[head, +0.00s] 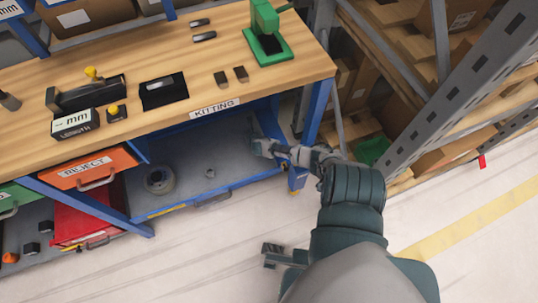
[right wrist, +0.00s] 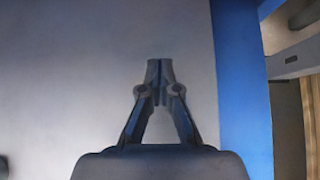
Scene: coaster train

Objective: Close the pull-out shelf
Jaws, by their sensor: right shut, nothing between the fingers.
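The pull-out shelf (head: 205,183) is a grey tray with a blue front edge, low under the wooden workbench. It sticks out in front of the bench, and a roll and a small nut-like part lie on it. My right gripper (head: 254,138) reaches in under the bench at the shelf's right side, near the blue leg. In the right wrist view its fingers (right wrist: 160,75) are together and empty, in front of a plain grey surface. I cannot tell whether it touches the shelf. A small grey jaw-like part (head: 272,255) of mine shows left of my right arm, too unclear to read.
The workbench top (head: 300,70) carries a green press (head: 267,45) and several small tools. An orange REJECT drawer (head: 92,167) and a red bin (head: 85,212) are at left. A blue post (right wrist: 238,80) stands close right of my right gripper. Racks with boxes stand at right.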

